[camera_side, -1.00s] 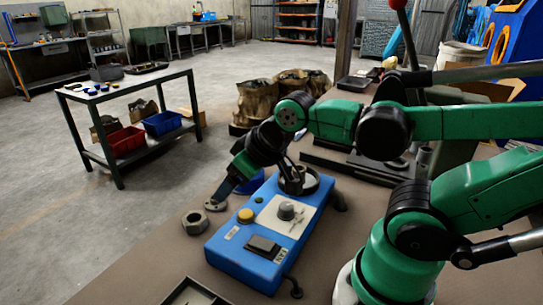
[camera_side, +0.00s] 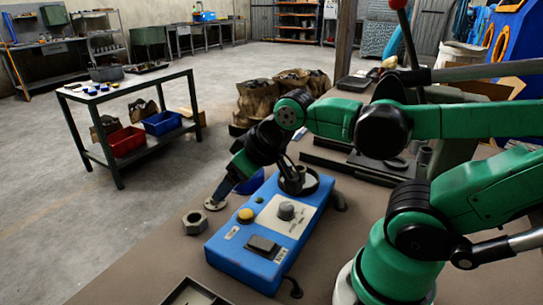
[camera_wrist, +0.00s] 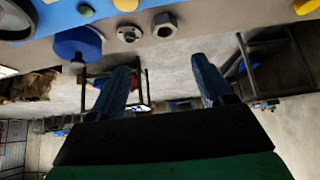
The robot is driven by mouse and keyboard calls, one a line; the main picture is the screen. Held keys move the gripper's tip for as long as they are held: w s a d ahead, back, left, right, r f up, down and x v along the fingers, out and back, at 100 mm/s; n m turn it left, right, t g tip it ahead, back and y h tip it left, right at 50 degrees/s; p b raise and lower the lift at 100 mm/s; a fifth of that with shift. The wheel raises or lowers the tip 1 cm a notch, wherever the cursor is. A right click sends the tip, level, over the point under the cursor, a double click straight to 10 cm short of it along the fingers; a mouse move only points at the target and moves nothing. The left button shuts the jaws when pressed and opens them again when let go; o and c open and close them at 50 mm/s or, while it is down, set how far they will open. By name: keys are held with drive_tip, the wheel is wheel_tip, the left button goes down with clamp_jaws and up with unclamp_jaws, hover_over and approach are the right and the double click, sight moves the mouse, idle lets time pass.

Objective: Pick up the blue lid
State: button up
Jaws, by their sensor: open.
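In the side view a blue shape (camera_side: 250,184) behind the blue control box seems to be this lid, partly hidden by the box and my arm. My gripper (camera_wrist: 162,72) is open, with two dark blue fingers apart and nothing between them. The lid lies off to the left of the fingers in the wrist view, apart from them. In the side view my gripper (camera_side: 219,192) points down near the table edge, left of the box.
A blue control box (camera_side: 252,250) with buttons stands on the brown table. A large nut (camera_side: 195,223) and a flat metal ring (camera_side: 214,205) lie left of it. A dark tray (camera_side: 190,293) is at the front. A trolley with bins (camera_side: 130,83) stands beyond, on the floor.

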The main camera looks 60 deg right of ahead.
drive_tip(key=w+d+r+m+g, duration=0.2)
drive_tip(key=w+d+m+g, duration=0.1)
drive_tip(key=w+d+m, duration=0.3)
drive_tip(key=w+d+f+m+g, duration=0.1)
drive_tip(key=d+f, duration=0.1)
drive_tip(key=d, duration=0.1)
drive_tip(key=w+d+f+m+g, duration=0.1)
drive_tip(key=w+d+f+m, duration=0.1)
drive_tip(key=d, duration=0.2)
drive_tip(key=w+d+f+m+g, duration=0.1)
drive_tip(key=w+d+f, duration=0.1)
drive_tip(key=d, duration=0.2)
drive_tip(key=shift+d+m+g, duration=0.2)
drive_tip(key=shift+m+g, duration=0.1)
drive_tip(key=shift+g, duration=0.1)
drive_tip(key=shift+d+f, duration=0.2)
drive_tip(key=shift+f, duration=2.85)
clamp_jaws()
